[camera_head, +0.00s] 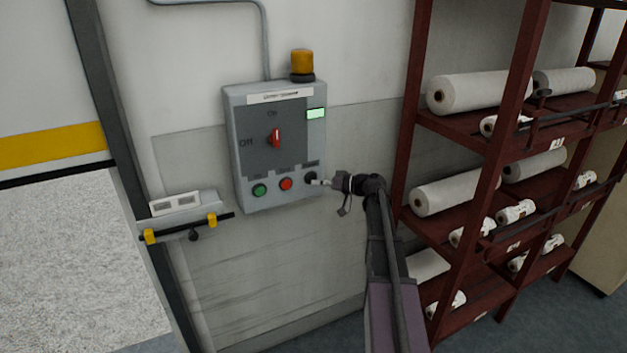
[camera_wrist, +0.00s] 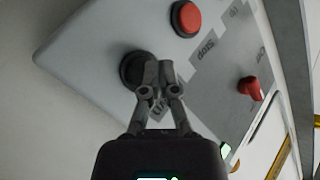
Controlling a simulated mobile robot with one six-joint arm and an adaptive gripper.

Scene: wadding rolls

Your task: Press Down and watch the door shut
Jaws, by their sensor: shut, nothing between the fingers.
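A grey control box (camera_head: 232,150) hangs on the wall, with a red rotary switch (camera_head: 275,138), a green button (camera_head: 260,190), a red button (camera_head: 286,184) and a black button (camera_head: 310,177) in its bottom row. My gripper (camera_head: 322,182) is shut and empty, its tips at the black button. In the wrist view the closed fingertips lie over the black button (camera_wrist: 130,68), partly hiding it; I cannot tell whether they touch. The red button (camera_wrist: 186,18) sits beside it, with the label "Stop". The door (camera_head: 50,145) at the left has a yellow stripe and its lower part shows a pale speckled area.
A dark red rack (camera_head: 500,150) with several white rolls stands close to the right of my arm. A wall bracket with yellow clips (camera_head: 180,228) is at the lower left.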

